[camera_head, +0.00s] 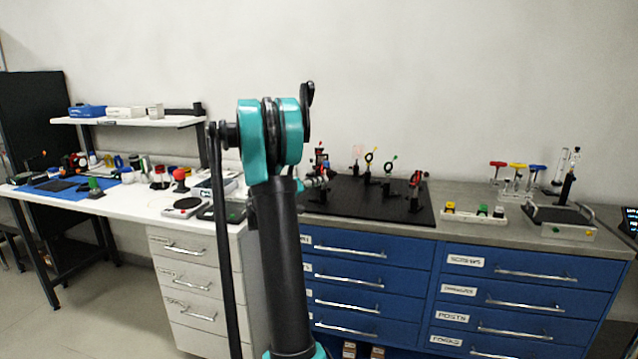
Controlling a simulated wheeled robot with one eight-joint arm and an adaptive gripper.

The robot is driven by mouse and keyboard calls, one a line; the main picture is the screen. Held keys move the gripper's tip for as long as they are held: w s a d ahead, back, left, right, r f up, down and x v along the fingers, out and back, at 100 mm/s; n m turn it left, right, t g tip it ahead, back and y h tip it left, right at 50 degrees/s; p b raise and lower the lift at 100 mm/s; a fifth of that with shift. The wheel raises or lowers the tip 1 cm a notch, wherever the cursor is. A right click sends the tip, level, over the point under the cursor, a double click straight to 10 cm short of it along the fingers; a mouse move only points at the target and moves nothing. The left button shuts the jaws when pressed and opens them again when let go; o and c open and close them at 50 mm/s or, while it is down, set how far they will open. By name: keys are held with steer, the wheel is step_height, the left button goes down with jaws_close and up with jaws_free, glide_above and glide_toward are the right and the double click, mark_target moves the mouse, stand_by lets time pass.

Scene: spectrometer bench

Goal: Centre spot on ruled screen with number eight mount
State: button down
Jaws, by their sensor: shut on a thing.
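A black optical board (345,208) lies on the grey bench top right of my arm, with several small mounts on posts. A black mount with red parts (416,180) stands at its right end. Ring-shaped mounts, one yellow-marked (369,157) and one green-marked (388,168), stand near the middle. A pale pinkish plate (357,152) at the back may be the ruled screen; its rulings and any spot are too small to see. Dark and red mounts (319,160) stand at the left, partly behind my arm. No number eight is readable.
Blue drawers (375,262) stand under the bench. Right of the board are a white strip with coloured blocks (474,213), coloured-handled tools (518,167) and a grey instrument (562,220). A cluttered white desk (125,204) with a shelf (130,121) stands left.

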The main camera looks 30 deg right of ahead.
steer(key=shift+n, duration=1.1)
steer(key=c, duration=1.5)
jaws_free()
steer(key=a, duration=0.4)
steer(key=s+a, duration=0.1)
steer(key=a, duration=0.7)
steer(key=shift+s, duration=0.2)
